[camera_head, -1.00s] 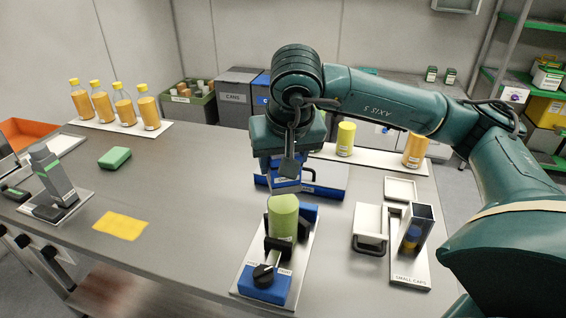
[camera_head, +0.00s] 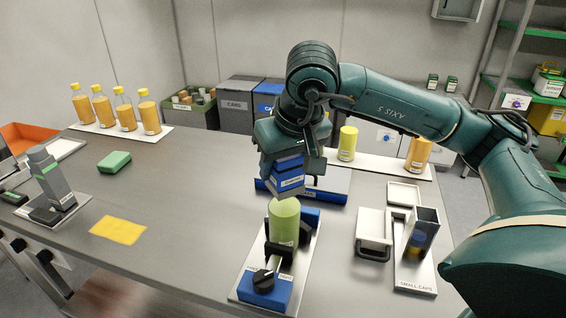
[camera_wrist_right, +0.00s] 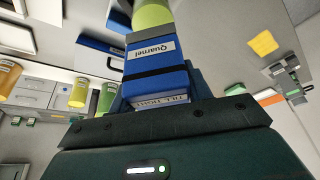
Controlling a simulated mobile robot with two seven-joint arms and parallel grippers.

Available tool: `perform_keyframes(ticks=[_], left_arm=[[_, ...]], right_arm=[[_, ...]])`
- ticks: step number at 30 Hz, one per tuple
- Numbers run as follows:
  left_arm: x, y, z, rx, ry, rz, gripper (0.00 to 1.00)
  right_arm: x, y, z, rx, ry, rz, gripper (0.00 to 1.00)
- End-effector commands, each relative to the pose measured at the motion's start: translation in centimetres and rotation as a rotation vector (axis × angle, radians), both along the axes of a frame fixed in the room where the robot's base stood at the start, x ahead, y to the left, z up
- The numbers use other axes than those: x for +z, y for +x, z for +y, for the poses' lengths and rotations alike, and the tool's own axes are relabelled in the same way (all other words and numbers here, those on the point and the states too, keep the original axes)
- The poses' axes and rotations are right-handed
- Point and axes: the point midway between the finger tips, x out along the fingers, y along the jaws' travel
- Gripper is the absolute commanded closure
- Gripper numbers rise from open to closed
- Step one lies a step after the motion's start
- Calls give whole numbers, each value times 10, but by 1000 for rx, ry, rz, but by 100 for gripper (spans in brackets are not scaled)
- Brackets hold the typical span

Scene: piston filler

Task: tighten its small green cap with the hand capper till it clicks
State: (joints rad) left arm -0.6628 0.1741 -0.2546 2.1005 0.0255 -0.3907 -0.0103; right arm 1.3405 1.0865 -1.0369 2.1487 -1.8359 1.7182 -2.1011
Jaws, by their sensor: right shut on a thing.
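A light green bottle (camera_head: 284,224) stands upright in a black clamp (camera_head: 279,250) on a white stand with a blue front block. My right gripper (camera_head: 288,162) is shut on a blue hand capper (camera_head: 288,180) with white labels, directly above the bottle. In the right wrist view the capper (camera_wrist_right: 157,72) points its grey end at the green bottle (camera_wrist_right: 152,14). The small green cap cannot be made out; the capper covers the bottle's top. I cannot tell whether the capper touches it. My left gripper is not in view.
The blue block (camera_head: 264,288) has a black knob. To the right stand a white box (camera_head: 373,228) and a small-caps holder (camera_head: 416,268). Behind is a blue-edged tray (camera_head: 325,193). A yellow cloth (camera_head: 118,230) and green sponge (camera_head: 114,160) lie left, with free table between.

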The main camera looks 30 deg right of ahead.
Motion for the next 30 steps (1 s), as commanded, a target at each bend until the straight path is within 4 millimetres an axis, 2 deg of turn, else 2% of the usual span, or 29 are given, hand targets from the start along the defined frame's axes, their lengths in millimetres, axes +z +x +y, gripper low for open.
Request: perform_keyframes(ticks=[14,24,30], left_arm=[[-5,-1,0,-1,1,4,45],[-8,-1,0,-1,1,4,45],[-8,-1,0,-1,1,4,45]], right_arm=[[-2,0,0,-3,0,-1,83],[-1,0,-2,-306,0,-2,83],[-1,0,-2,-329,1,-2,83]])
